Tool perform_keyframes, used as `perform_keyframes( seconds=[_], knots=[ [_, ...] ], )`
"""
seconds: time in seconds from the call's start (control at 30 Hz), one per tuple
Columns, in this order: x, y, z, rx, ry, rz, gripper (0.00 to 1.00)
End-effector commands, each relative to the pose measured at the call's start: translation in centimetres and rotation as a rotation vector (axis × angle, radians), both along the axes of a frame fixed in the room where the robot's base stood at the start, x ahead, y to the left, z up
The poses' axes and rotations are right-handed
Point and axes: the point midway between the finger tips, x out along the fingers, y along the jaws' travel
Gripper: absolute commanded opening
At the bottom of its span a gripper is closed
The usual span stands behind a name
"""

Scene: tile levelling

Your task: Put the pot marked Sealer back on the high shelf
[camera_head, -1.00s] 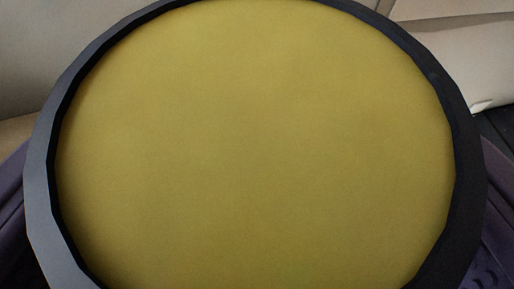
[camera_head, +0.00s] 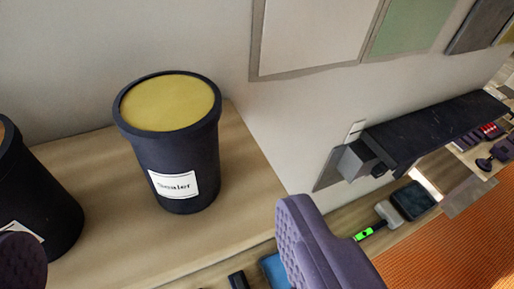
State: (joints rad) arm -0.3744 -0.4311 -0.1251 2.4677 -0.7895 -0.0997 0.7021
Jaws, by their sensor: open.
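The pot marked Sealer (camera_head: 178,150) stands upright on a wooden shelf (camera_head: 252,180), near the shelf's right end. It is dark, with a yellow top inside a dark rim and a white label on its front. My gripper (camera_head: 165,245) is open, with one purple finger at the lower left edge and the other at the lower middle. The fingers are apart and nothing is between them. The pot stands beyond them, clear of both.
A second dark pot (camera_head: 45,205) with a white label stands left of the Sealer pot, partly behind my left finger. A dark bracket-like ledge (camera_head: 430,130) juts from the wall at right. Below are a mallet (camera_head: 387,212) and a green-lit tool (camera_head: 370,232).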

Motion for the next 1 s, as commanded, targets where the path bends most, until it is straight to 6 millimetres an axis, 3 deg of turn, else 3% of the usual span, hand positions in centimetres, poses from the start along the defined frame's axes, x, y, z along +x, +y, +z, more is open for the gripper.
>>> perform_keyframes(
  seconds=[0.2, 0.27, 0.37, 0.5, 0.6, 0.7, 0.8, 1.0],
  knots=[
    [0.0, -0.1, 0.1, -0.001, 0.000, -0.003, 0.91],
    [0.6, -0.6, 1.0, -0.003, -0.013, -0.024, 0.91],
    [2.9, -2.8, 5.6, -0.011, -0.062, -0.121, 0.91],
    [5.7, -8.0, 16.8, -0.008, -0.127, -0.314, 0.91],
    [5.5, -10.1, 23.9, 0.009, -0.143, -0.376, 0.91],
    [4.5, -10.8, 28.8, 0.023, -0.154, -0.377, 0.91],
    [3.8, -10.7, 31.1, 0.027, -0.160, -0.363, 0.91],
    [3.6, -10.7, 31.6, 0.027, -0.161, -0.357, 0.91]
  ],
)
